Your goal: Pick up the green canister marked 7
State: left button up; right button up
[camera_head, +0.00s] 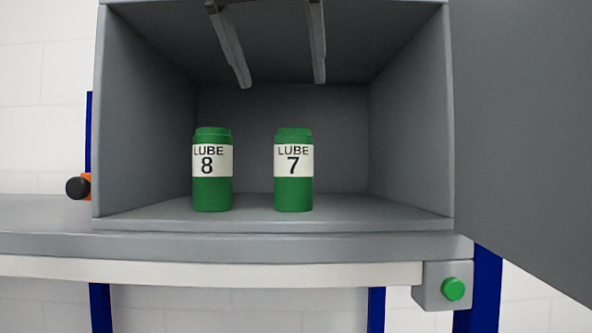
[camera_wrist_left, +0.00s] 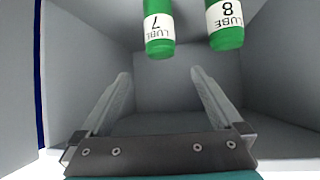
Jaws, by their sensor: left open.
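The green canister marked 7 (camera_head: 293,190) stands upright on the floor of a grey open-fronted box, with a white LUBE label. In the left wrist view the same canister (camera_wrist_left: 159,30) appears upside down at the top, ahead of the fingertips. My left gripper (camera_head: 281,82) hangs in from the top of the opening, fingers apart and empty, above the level of the canister lids. Its two fingers also show in the left wrist view (camera_wrist_left: 161,76), with nothing between them. My right gripper is not in view.
A similar green canister marked 8 (camera_head: 212,193) stands left of canister 7 with a gap between them. The box (camera_head: 272,226) has side walls and a ceiling around the gripper. A large grey panel (camera_head: 525,120) is at the right. A green button (camera_head: 453,289) sits below.

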aim_at(294, 137)
pick_arm(q)
jog(key=shift+f+p+x, duration=0.25)
jog(key=shift+p+x, duration=0.25)
jog(key=shift+x, duration=5.95)
jog(key=shift+s+a, duration=0.15)
jog(key=shift+s, duration=0.05)
jog(key=shift+r, duration=0.1)
grip_shut()
